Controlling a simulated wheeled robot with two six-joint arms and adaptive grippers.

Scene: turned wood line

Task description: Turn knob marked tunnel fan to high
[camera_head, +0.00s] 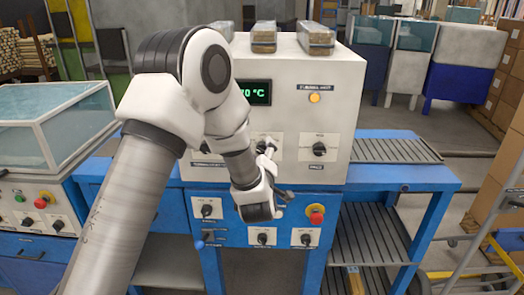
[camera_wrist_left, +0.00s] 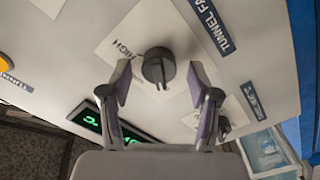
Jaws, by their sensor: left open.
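The tunnel fan knob (camera_wrist_left: 158,67) is a black round knob with a raised ridge, on a white plate on the pale panel. Its blue label (camera_wrist_left: 208,20) reads "TUNNEL FA…" in the left wrist view, and "HIGH" is printed on the plate (camera_wrist_left: 122,50). The ridge points to the bottom of that view, not at "HIGH". My left gripper (camera_wrist_left: 158,82) is open, with one finger on each side of the knob and a visible gap to each. My right gripper is not seen.
Another black knob (camera_head: 319,149) is to the right on the white cabinet (camera_head: 340,75). A green display (camera_head: 256,93) and amber lamp (camera_head: 314,98) are above. A red stop button (camera_head: 315,214) and several knobs are on the blue front below. Wrapped wood bundles (camera_head: 315,38) lie on top.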

